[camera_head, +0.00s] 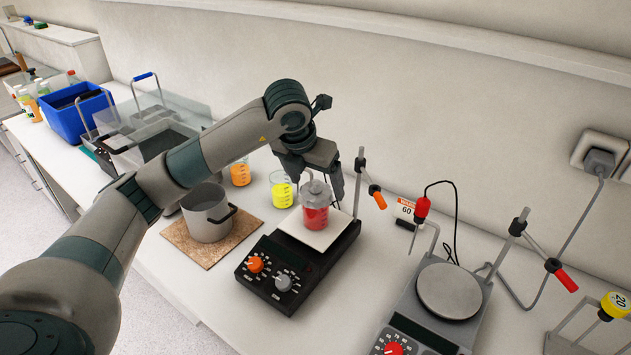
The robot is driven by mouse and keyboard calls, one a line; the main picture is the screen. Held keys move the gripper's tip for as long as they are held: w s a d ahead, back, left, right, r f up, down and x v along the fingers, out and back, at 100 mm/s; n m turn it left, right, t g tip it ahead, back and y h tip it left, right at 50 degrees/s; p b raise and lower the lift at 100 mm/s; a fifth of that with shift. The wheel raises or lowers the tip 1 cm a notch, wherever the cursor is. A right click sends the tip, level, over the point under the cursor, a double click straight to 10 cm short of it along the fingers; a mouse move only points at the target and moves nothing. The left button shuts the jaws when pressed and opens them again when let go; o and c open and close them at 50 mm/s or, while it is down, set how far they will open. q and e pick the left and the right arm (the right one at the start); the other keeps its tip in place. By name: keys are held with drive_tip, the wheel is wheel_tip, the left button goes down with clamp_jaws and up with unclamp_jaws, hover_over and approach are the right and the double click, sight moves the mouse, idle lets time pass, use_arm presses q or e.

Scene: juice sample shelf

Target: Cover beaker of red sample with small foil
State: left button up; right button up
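The beaker of red sample (316,217) stands upright on the white top of a black hotplate stirrer (285,270). A greyish, silvery cover that looks like the small foil (316,190) sits over its mouth. My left gripper (319,187) is just above and behind the beaker, pointing down. Its fingers are spread apart, on either side of the cover. Whether they touch it is too small to tell. My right gripper is not in view.
Beakers of orange (240,173) and yellow liquid (282,193) stand behind the hotplate. A steel pot (208,213) sits on a cork mat (180,240). A stand rod (358,185) rises close to the gripper. A second plate device (448,291) stands to the right.

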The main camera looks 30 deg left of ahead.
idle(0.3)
use_arm(q)
drive_tip(key=shift+b+v, duration=0.4)
drive_tip(key=shift+v, duration=0.45)
drive_tip(key=b+v, duration=0.2)
drive_tip(key=v, duration=1.3)
drive_tip(key=shift+s+r+b, duration=0.2)
drive_tip(key=shift+r+b, duration=0.1)
drive_tip(key=shift+b, duration=0.1)
drive_tip(key=shift+r, duration=0.1)
